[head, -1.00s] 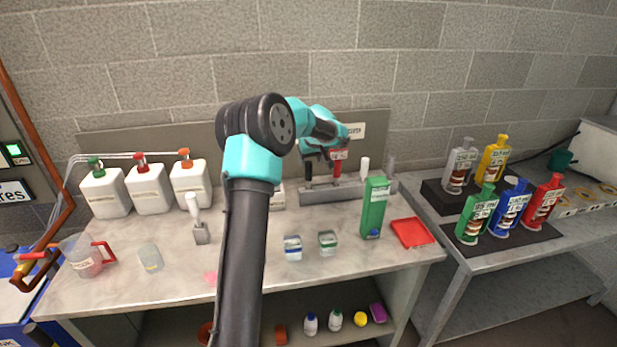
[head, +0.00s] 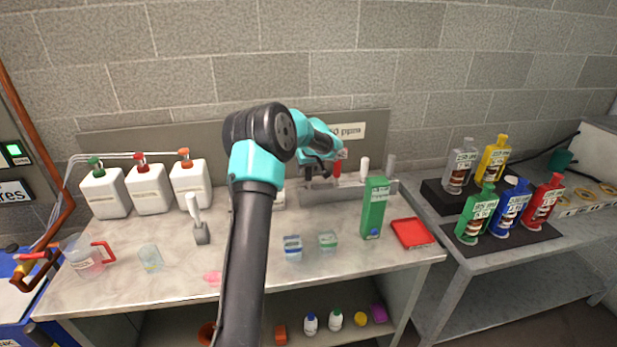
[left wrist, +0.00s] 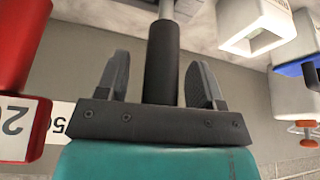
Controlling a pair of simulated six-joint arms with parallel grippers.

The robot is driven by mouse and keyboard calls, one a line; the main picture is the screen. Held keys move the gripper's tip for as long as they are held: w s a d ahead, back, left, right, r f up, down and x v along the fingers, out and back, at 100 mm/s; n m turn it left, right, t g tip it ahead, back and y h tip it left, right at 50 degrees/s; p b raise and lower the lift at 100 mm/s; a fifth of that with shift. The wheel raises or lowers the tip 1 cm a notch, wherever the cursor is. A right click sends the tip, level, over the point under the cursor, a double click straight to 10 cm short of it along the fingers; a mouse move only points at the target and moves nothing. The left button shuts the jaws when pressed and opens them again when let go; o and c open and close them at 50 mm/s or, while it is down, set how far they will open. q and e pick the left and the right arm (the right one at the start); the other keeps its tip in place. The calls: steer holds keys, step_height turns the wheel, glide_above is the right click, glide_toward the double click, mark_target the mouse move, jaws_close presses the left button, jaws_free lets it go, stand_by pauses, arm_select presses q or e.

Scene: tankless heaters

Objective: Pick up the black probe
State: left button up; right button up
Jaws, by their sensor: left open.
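The black probe (left wrist: 162,62) stands between the two fingers of my left gripper (left wrist: 163,85) in the left wrist view. Gaps show on both sides of it, so the jaws are open and not closed on it. In the head view my left gripper (head: 317,172) is low at the left end of the grey probe rack (head: 350,191) and mostly hides the black probe. My right gripper is not in view.
A red probe (head: 337,168) stands close to the right of my gripper, with a white probe (head: 364,167) and a grey one (head: 390,166) beyond. The back panel (head: 375,125) is close behind.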

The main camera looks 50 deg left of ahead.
arm_select(q)
steer(key=shift+c, duration=0.2)
steer(key=c, duration=1)
steer(key=shift+o, duration=0.2)
step_height(320, 180, up, 10)
stand_by(0.5)
